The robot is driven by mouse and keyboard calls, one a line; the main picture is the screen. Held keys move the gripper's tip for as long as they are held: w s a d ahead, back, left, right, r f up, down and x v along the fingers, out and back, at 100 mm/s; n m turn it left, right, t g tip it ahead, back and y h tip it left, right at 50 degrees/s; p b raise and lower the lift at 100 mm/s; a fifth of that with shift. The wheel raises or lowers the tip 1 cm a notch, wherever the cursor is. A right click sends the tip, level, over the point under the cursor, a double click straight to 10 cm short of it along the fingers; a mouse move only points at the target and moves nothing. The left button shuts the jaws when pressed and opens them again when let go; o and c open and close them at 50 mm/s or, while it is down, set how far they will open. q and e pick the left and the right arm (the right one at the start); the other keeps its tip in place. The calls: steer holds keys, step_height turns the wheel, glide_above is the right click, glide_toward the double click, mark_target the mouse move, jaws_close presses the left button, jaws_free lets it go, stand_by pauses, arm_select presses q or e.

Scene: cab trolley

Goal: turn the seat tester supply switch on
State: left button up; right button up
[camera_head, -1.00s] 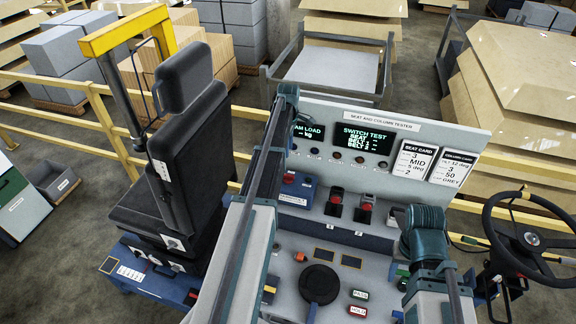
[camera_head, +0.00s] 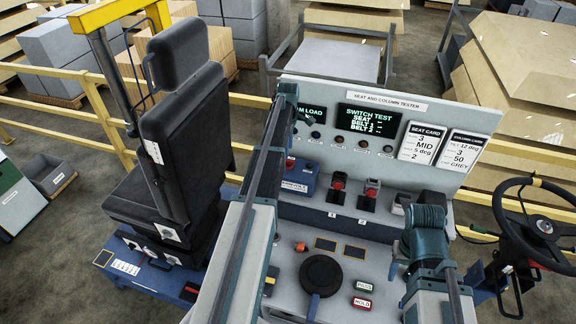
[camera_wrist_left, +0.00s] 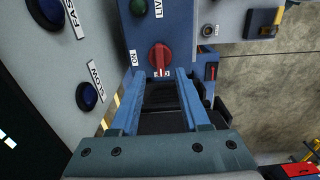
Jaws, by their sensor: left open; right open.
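The supply switch is a red rotary knob (camera_wrist_left: 159,56) on the face of a blue box (camera_wrist_left: 172,25). An ON label sits to its left, and its grip stands roughly upright in the left wrist view. A LIVE lamp (camera_wrist_left: 137,8), dark green, sits near it. My left gripper (camera_wrist_left: 160,76) is open, its two blue fingers pointing at the knob, one toward each side; I cannot tell whether they touch it. In the head view the blue box (camera_head: 299,180) stands at the panel's left, beside my left arm. My right arm shows at lower right; its fingers are hidden.
The tester panel (camera_head: 455,118) stands behind the desk, its screen (camera_head: 368,122) reading SWITCH TEST. Two red-topped buckles (camera_head: 338,190) stand right of the box. A black seat (camera_head: 185,125) is at left, a steering wheel (camera_head: 541,227) at right.

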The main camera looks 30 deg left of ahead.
mark_target(288, 160)
arm_select(q)
step_height(288, 160, down, 6)
steer(key=b, duration=0.5)
jaws_close()
